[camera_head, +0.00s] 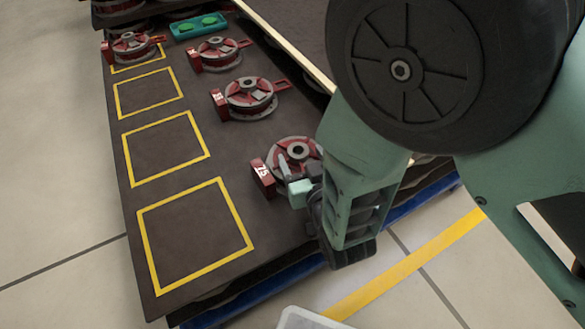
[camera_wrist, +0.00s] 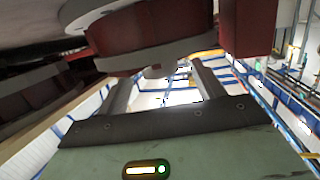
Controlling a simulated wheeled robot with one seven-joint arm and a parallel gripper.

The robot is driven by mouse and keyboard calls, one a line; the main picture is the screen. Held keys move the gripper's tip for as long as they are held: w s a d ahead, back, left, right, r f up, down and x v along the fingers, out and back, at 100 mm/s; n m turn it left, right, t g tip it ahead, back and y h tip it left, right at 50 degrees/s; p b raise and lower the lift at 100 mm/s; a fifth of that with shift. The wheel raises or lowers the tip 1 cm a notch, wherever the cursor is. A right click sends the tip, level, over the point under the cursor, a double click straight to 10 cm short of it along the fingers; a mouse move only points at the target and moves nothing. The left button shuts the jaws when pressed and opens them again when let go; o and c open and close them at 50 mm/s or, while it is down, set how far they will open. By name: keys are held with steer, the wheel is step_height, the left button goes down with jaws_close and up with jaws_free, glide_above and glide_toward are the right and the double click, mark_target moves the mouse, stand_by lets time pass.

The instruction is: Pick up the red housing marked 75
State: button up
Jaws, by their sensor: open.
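The red housing marked 75 (camera_head: 291,152) sits on the dark table near its front right edge, with a grey flange, a dark centre hole and a red tag block on its left. My gripper (camera_head: 290,178) is at its front side, with the fingers over its near part; my arm hides its right side. In the wrist view the red and grey housing (camera_wrist: 150,38) fills the top, close to my two open fingers (camera_wrist: 163,84). I cannot tell whether the fingers touch it.
Similar red housings (camera_head: 250,97) (camera_head: 219,53) (camera_head: 131,46) stand further back, beside a teal tray (camera_head: 199,25). A pale rail (camera_head: 290,50) runs along the back right.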

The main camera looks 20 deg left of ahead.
steer(key=shift+w+a, duration=0.4)
steer(key=shift+w, duration=0.05)
jaws_close()
steer(key=shift+r, duration=0.1)
